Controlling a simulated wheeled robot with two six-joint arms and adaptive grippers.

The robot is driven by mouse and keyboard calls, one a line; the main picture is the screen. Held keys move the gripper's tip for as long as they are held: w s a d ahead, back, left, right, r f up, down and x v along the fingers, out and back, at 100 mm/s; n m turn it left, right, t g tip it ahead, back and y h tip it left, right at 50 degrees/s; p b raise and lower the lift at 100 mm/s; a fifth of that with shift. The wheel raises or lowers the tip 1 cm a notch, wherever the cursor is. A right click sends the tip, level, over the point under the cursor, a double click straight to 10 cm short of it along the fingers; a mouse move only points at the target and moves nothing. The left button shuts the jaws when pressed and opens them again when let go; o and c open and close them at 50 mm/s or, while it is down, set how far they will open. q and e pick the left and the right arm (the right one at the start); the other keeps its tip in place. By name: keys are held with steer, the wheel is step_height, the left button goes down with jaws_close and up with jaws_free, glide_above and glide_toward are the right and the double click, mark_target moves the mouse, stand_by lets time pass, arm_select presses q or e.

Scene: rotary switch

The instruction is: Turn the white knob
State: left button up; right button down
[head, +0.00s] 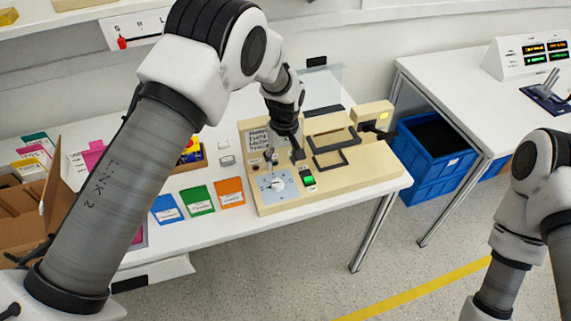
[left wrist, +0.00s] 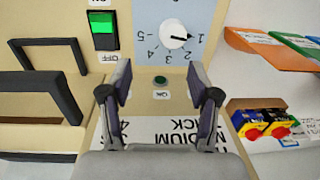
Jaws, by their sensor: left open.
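The white knob (head: 277,184) sits on a light blue dial plate at the front left of a beige panel. In the left wrist view the knob (left wrist: 173,36) is round, with a dark pointer mark towards the number 1 on the numbered scale. My left gripper (head: 285,158) is over the panel, just behind the dial in the head view. In the left wrist view its two fingers (left wrist: 160,82) are apart with nothing between them, and the knob lies beyond the fingertips. My right arm shows at the right edge; its gripper is out of view.
A green switch (head: 309,180) is right of the dial; dark handles (head: 328,148) stand behind it. A small dark green button (left wrist: 160,79) is near the dial. Colored cards (head: 198,199) lie left of the panel. A blue crate (head: 425,150) is on the floor.

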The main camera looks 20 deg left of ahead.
mark_target(278, 181)
arm_select(q)
steer(key=s, duration=0.1)
steer(key=s+f, duration=0.1)
steer(key=s+p, duration=0.1)
steer(key=shift+s+a+f, duration=0.2)
steer(key=shift+s+f, duration=0.1)
steer(key=shift+s, duration=0.05)
steer(key=shift+s+a+f, duration=0.15)
steer(key=shift+s+f, duration=0.05)
steer(key=shift+f, duration=0.55)
steer(key=w+f, duration=0.2)
steer(key=f, duration=0.1)
steer(key=shift+p, duration=0.3)
steer(key=shift+w+f, duration=0.15)
steer(key=shift+f, duration=0.05)
steer(key=shift+r, duration=0.15)
steer(key=shift+s+r, duration=0.25)
steer(key=shift+s, duration=0.15)
steer(key=shift+c, duration=1.4)
steer(key=shift+s+r, duration=0.1)
steer(key=shift+s, duration=0.1)
steer(key=c, duration=0.6)
steer(key=shift+w, duration=0.15)
steer(key=shift+c, duration=1.4)
arm_select(e)
steer(key=shift+s+r, duration=1.15)
steer(key=shift+s, duration=0.1)
